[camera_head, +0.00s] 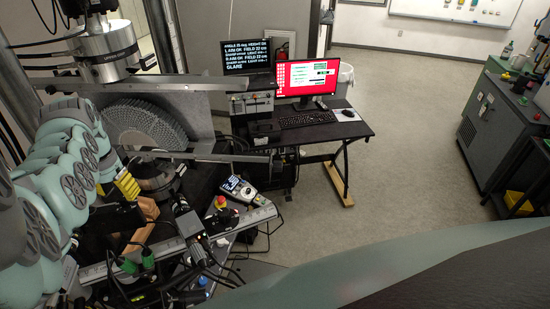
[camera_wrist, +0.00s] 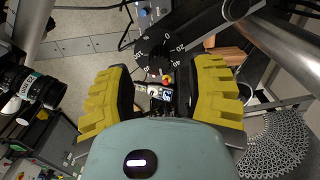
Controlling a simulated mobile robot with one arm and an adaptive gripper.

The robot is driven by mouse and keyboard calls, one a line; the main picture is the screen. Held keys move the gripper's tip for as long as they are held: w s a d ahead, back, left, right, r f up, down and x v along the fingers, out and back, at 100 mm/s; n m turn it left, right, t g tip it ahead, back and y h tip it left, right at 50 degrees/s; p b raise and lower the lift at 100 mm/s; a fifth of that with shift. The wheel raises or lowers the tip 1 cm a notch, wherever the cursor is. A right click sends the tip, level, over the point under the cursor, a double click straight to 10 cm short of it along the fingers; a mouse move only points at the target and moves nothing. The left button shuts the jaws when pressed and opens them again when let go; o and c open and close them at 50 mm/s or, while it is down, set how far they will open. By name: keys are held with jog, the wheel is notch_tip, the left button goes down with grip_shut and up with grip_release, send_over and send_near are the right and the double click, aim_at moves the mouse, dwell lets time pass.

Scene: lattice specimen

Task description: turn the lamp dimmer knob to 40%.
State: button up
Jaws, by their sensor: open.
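A black dial face with white numerals (camera_wrist: 158,50) shows in the wrist view, ahead of and between my fingertips. It appears to be the lamp dimmer knob's scale. The knob's pointer and exact setting are too small and dark to read. I cannot pick the knob out in the head view. My gripper (camera_wrist: 163,76) has two yellow ribbed fingers spread wide with nothing held between them. In the head view my gripper (camera_head: 127,184) is low at the left, beside a dark ring-shaped fixture (camera_head: 154,172). Whether a finger touches the knob cannot be told.
A red emergency stop (camera_head: 221,201) and a handheld unit with a lit display (camera_head: 238,187) lie right of my gripper. A grey lattice specimen (camera_head: 145,124) stands behind it. Cables and a metal rail crowd the front. A desk with a red-screened monitor (camera_head: 308,76) stands farther back.

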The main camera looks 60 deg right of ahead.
aim_at(122, 198)
jog(key=shift+d+f, duration=0.1)
jog(key=shift+f, duration=1.35)
jog(key=shift+s, duration=0.1)
jog(key=shift+o, duration=0.4)
grip_shut()
